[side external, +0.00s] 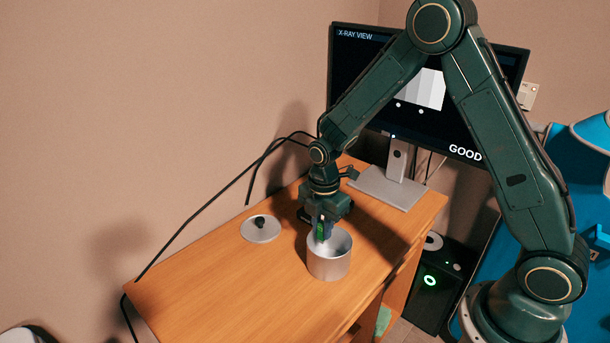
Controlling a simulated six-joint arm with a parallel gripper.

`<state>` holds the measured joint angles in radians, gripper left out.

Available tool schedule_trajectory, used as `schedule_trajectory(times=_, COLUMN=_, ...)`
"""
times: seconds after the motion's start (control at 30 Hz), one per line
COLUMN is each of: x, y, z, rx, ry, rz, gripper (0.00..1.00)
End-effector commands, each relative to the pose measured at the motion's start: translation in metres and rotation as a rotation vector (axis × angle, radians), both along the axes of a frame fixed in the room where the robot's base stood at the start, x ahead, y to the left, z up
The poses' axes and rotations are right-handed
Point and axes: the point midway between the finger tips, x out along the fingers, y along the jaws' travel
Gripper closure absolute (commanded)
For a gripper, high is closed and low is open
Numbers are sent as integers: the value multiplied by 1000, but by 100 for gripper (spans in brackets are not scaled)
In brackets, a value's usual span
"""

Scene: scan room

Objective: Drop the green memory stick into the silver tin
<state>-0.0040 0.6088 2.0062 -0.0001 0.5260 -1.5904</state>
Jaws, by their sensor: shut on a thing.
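The silver tin (329,266) stands upright and open on the wooden desk. My gripper (322,230) points down at the tin's mouth. It is shut on the green memory stick (320,231), which shows as a small bright green piece between the fingers. The stick appears at or just above the rim, over the tin's opening. I cannot tell whether its lower end is inside the tin. The gripper hides part of the tin's back rim.
A round silver lid (261,231) with a black knob lies left of the tin on the desk (215,285). A monitor (350,70) on a grey stand (388,190) is behind. A black cable runs along the wall side. The desk's front left is clear.

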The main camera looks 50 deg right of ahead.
Motion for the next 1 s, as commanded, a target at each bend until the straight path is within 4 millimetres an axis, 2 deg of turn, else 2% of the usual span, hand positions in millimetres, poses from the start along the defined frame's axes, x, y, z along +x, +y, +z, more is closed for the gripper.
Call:
schedule_trajectory(times=0.33, x=0, y=0, z=-2, rx=0, ry=1, rz=0, gripper=100)
schedule_trajectory(times=0.37, x=0, y=0, z=-2, rx=0, ry=1, rz=0, gripper=77)
schedule_trajectory(times=0.47, x=0, y=0, z=-2, rx=0, ry=1, rz=0, gripper=57)
schedule_trajectory(times=0.5, x=0, y=0, z=-2, rx=0, ry=1, rz=0, gripper=55)
schedule_trajectory(times=1.0, x=0, y=0, z=-2, rx=0, ry=1, rz=0, gripper=55)
